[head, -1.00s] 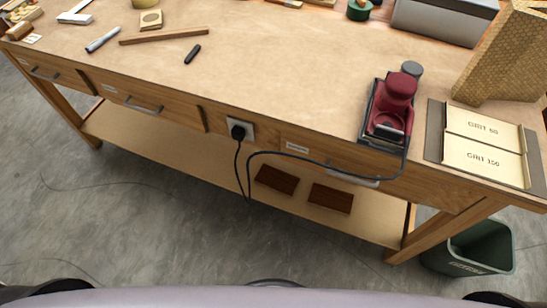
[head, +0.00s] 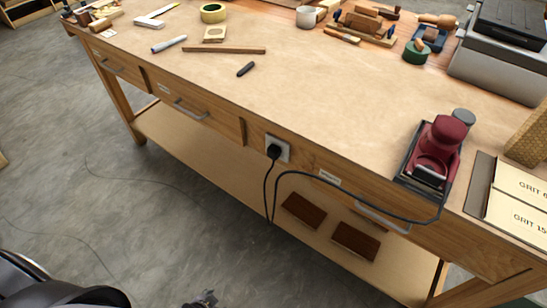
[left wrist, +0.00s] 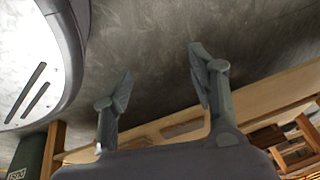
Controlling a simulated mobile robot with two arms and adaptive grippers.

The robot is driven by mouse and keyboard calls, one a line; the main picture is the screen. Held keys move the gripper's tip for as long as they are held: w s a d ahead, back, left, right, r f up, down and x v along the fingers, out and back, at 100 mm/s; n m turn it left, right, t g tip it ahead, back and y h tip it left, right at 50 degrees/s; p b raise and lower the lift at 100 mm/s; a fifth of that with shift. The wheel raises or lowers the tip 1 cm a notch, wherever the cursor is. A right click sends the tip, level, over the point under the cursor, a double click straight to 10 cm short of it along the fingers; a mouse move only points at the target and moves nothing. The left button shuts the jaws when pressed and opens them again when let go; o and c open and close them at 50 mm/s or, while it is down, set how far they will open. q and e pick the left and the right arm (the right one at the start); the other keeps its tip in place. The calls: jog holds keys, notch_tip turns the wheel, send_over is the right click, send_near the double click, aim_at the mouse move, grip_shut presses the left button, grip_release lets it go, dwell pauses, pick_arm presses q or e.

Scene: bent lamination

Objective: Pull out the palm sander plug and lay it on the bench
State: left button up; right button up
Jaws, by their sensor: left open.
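The black sander plug (head: 273,152) sits in a pale socket plate (head: 284,146) on the bench's front apron. Its black cable hangs from it in a loop and runs right to the dark red palm sander (head: 440,152), which stands on the bench top (head: 330,100) near the front edge. My left gripper (left wrist: 161,70) is open and empty in the left wrist view, with floor behind its fingers. A small dark gripper part shows at the bottom edge of the head view, well below and apart from the plug. My right gripper is not identifiable in view.
Drawers with metal handles (head: 192,110) flank the socket. A lower shelf (head: 190,142) holds two dark brown pieces (head: 304,210). Grit sheets (head: 515,200) lie right of the sander. A green bin (left wrist: 30,155) shows in the left wrist view. The floor before the bench is open.

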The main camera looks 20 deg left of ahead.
pick_arm(q)
jog(key=w+r+m+t+h+b, duration=0.1)
jog(key=w+r+m+t+b, duration=0.15)
jog(key=w+r, duration=0.4)
jog(key=w+r+m+t+b, duration=0.2)
jog(key=w+r+m+b, duration=0.15)
jog(key=w, duration=0.65)
jog(key=w+r+m+t+h+b, duration=0.1)
jog(key=w+r+m+t+b, duration=0.15)
jog(key=w+r, duration=0.4)
jog(key=w+d+r+m+t+h+b, duration=0.1)
jog(key=w+d+r+m+t, duration=0.1)
jog(key=r, duration=0.5)
jog(key=w+d+r+m+t+h+b, duration=0.1)
jog(key=w+d+r+m+b, duration=0.1)
jog(key=r, duration=0.5)
jog(key=w+d+r+m+t+h+b, duration=0.2)
jog(key=r+m, duration=0.2)
jog(key=r, duration=0.3)
jog(key=shift+d+r+t, duration=0.15)
jog(key=shift+t, duration=0.15)
pick_arm(e)
jog(key=w+a+r+t, duration=0.1)
jog(key=w+a+r, duration=0.1)
jog(key=w, duration=1.1)
jog(key=shift+w+r, duration=0.25)
jog(key=shift+w, duration=0.15)
